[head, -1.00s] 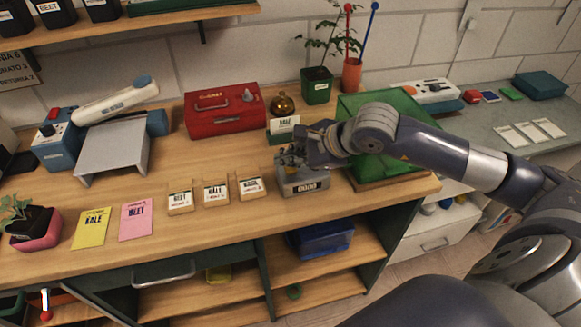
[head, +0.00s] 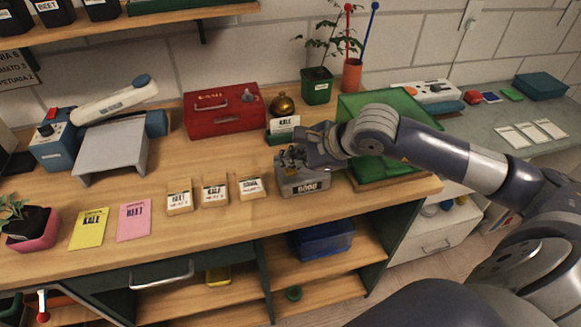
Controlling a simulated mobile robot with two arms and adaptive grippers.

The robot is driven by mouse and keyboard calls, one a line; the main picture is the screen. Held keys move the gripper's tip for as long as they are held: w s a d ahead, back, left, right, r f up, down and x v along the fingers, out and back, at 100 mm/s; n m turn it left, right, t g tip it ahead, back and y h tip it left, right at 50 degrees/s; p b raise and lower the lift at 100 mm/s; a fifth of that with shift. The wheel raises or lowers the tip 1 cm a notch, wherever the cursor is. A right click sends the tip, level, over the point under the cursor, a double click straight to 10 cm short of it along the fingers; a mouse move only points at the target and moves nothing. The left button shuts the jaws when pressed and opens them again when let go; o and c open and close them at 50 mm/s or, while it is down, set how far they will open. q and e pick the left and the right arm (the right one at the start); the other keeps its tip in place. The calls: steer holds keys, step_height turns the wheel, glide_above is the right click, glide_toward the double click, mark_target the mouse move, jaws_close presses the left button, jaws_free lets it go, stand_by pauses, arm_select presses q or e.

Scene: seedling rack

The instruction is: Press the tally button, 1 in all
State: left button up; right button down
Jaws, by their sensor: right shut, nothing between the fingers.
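The tally counter (head: 305,184) is a grey box with a dark number window on its front, on the wooden bench near the front edge. My right gripper (head: 291,157) is shut and empty, with its fingertips at the top of the counter. The fingers hide the button, and I cannot tell whether they touch it or hover just over it. My left gripper is not in view.
A white KALE card (head: 283,126) and a brass bell (head: 282,104) stand just behind the counter. A green tray (head: 362,160) is close on its right, under my right arm. Small label blocks (head: 214,194) stand to its left. A red toolbox (head: 225,110) is further back.

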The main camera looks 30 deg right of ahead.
mark_target(290, 171)
steer(key=shift+f, duration=0.2)
steer(key=shift+r, duration=0.1)
stand_by(0.5)
steer(key=shift+r, duration=0.85)
steer(key=shift+r+p, duration=1.2)
steer(key=shift+r, duration=1.35)
steer(key=shift+f, duration=0.1)
